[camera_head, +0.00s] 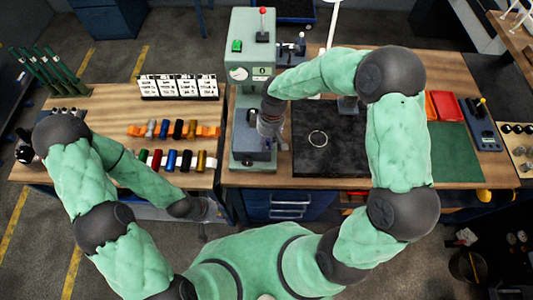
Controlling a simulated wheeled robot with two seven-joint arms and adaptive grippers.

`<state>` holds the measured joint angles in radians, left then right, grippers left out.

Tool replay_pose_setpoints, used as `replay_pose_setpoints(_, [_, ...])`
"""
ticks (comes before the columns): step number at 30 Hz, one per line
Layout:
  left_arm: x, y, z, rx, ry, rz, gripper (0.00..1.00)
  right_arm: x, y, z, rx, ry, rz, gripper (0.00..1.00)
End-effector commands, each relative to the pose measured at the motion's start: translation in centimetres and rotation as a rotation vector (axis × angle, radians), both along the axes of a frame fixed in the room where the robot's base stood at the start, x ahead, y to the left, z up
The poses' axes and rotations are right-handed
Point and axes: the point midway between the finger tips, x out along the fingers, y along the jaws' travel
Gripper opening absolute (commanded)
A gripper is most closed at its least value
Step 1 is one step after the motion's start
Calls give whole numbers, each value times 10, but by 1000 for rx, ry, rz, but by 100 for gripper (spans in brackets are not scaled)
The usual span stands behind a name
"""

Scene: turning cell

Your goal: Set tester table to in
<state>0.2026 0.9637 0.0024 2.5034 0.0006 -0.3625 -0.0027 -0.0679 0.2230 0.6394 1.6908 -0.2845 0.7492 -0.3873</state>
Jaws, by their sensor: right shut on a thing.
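The tester (240,75) is a tall green machine with a dial, standing on the workbench near the middle of the view. Its dark table (257,153) sits low on the front of the machine, above the green base. My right gripper (270,130) is at the right side of the tester, against its table. It is shut on a part there, probably the table; the fingers and the held part are mostly hidden by the wrist. How far the table is in or out is hard to tell. My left gripper (206,209) hangs by the bench's front edge, away from the tester; its fingers are unclear.
A black slab (340,150) with a ring on it lies right of the tester. Red bins (445,105) and a green mat (455,152) are at right.

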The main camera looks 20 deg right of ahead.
Motion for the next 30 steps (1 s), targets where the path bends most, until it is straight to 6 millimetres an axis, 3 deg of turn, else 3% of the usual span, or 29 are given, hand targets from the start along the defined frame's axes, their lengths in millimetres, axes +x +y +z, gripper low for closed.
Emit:
replay_pose_setpoints(3, [0, 0, -3, 0, 0, 0, 40, 26, -7, -1, 1, -5, -3, 0])
replay_pose_setpoints(7, [0, 0, -4, 0, 0, 0, 40, 40, -11, -1, 2, -2, -2, 0])
replay_pose_setpoints(18, [0, 0, -4, 0, 0, 0, 40, 45, -12, 0, 2, 0, 1, 0])
replay_pose_setpoints(19, [0, 0, -4, 0, 0, 0, 40, 45, -12, 0, 2, 0, 1, 22])
replay_pose_setpoints(21, [0, 0, -4, 0, 0, 0, 40, 45, -12, 0, 2, 0, 1, 42])
replay_pose_setpoints(30, [0, 0, -4, 0, 0, 0, 40, 45, -13, 0, 1, 0, 0, 44])
